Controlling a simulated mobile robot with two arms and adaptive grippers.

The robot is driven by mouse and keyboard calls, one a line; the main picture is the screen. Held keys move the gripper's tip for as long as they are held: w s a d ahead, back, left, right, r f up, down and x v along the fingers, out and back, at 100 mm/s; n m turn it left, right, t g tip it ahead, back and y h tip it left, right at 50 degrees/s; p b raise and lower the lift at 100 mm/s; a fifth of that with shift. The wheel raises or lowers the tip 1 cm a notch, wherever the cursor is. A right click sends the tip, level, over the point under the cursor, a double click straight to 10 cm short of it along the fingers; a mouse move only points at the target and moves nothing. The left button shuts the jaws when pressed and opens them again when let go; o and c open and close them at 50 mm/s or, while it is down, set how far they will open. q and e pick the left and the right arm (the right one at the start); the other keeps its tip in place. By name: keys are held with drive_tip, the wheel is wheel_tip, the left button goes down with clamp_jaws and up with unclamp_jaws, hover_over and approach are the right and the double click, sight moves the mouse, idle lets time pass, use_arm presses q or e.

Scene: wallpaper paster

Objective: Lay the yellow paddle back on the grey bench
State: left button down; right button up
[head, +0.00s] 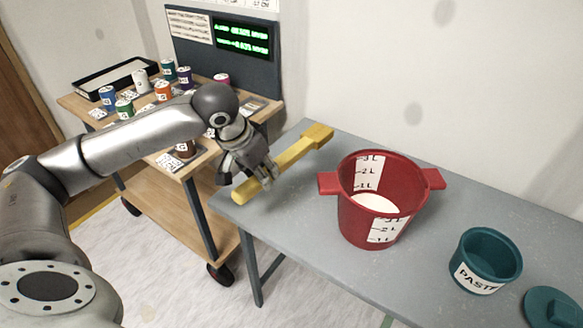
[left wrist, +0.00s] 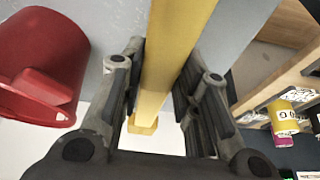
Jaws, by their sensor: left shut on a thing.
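The yellow paddle (head: 294,157) is a long bar with a thicker block at its far right end. My left gripper (head: 262,180) is shut on the paddle, nearer its front left end. In the left wrist view the paddle (left wrist: 172,50) runs between the two fingers of the gripper (left wrist: 163,95). The paddle appears over the left end of the grey bench (head: 300,232); whether it touches the bench top I cannot tell. My right gripper is in neither view.
A red bucket (head: 352,215) with white liquid stands on the bench, right of the paddle. A teal paste pot (head: 478,277) and its lid (head: 550,308) are farther right. A wooden cart (head: 150,205) with several small cans stands left of the bench.

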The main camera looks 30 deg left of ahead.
use_arm(q)
drive_tip(key=w+a+f, duration=0.1)
drive_tip(key=w+f, duration=0.2)
drive_tip(key=w, duration=0.1)
drive_tip(key=w+a+f, duration=0.2)
drive_tip(key=w, duration=0.2)
drive_tip(key=w+a+f, duration=0.1)
drive_tip(key=w+f, duration=0.2)
drive_tip(key=w, duration=0.1)
drive_tip(key=shift+a+f, duration=0.3)
drive_tip(key=shift+w+f, duration=0.15)
drive_tip(key=x, duration=0.1)
drive_tip(key=p+x, duration=0.1)
drive_tip(key=shift+a+f+p, duration=0.25)
drive_tip(key=shift+f+p, duration=0.05)
drive_tip(key=shift+f, duration=0.55)
drive_tip(key=c, duration=1.1)
unclamp_jaws()
